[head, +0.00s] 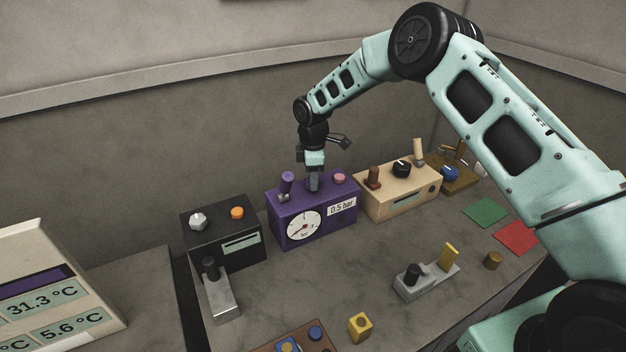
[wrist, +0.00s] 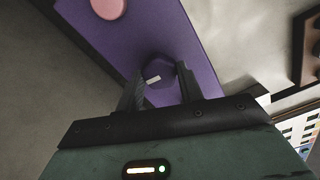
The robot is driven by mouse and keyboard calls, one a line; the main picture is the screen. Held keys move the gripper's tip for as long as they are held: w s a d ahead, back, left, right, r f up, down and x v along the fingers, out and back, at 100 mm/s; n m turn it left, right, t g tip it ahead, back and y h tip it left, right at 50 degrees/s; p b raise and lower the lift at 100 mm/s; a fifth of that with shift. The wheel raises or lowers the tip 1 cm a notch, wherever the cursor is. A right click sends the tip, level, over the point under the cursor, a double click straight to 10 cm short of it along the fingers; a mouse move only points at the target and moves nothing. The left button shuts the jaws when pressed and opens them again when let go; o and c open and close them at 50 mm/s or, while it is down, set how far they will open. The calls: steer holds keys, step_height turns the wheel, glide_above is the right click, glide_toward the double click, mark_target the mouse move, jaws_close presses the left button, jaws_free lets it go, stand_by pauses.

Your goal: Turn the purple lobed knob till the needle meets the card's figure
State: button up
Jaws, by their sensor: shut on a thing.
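The purple box (head: 282,238) stands upright on the bench, with a round white dial (head: 303,226) on its front. The dial's needle is too small to read exactly. A white card (head: 342,207) beside the dial reads 0.5 bar. My gripper (head: 314,187) points down onto the box's top. In the wrist view, the purple lobed knob (wrist: 159,68) sits between the fingers of my gripper (wrist: 161,76), which are shut on it. The knob has a pale mark on its near side. In the head view my fingers hide the knob.
A purple lever (head: 286,181) and a pink button (head: 339,178) flank my gripper on the box. A black box (head: 205,245) stands to the left and a cream box (head: 410,194) to the right.

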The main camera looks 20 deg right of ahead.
steer(key=shift+f+m+b, duration=0.2)
steer(key=shift+m+b, duration=1)
steer(key=m+b, duration=0.2)
steer(key=m, duration=0.1)
steer(key=shift+m, duration=0.4)
steer(key=m+b, duration=0.2)
steer(key=m, duration=0.3)
steer(key=shift+r+b, duration=0.25)
steer(key=shift+b, duration=0.15)
steer(key=shift+m, duration=0.4)
steer(key=o, duration=1)
step_height(320, 180, up, 17)
steer(key=b, duration=0.3)
steer(key=shift+r+b, duration=0.2)
steer(key=shift+b, duration=0.15)
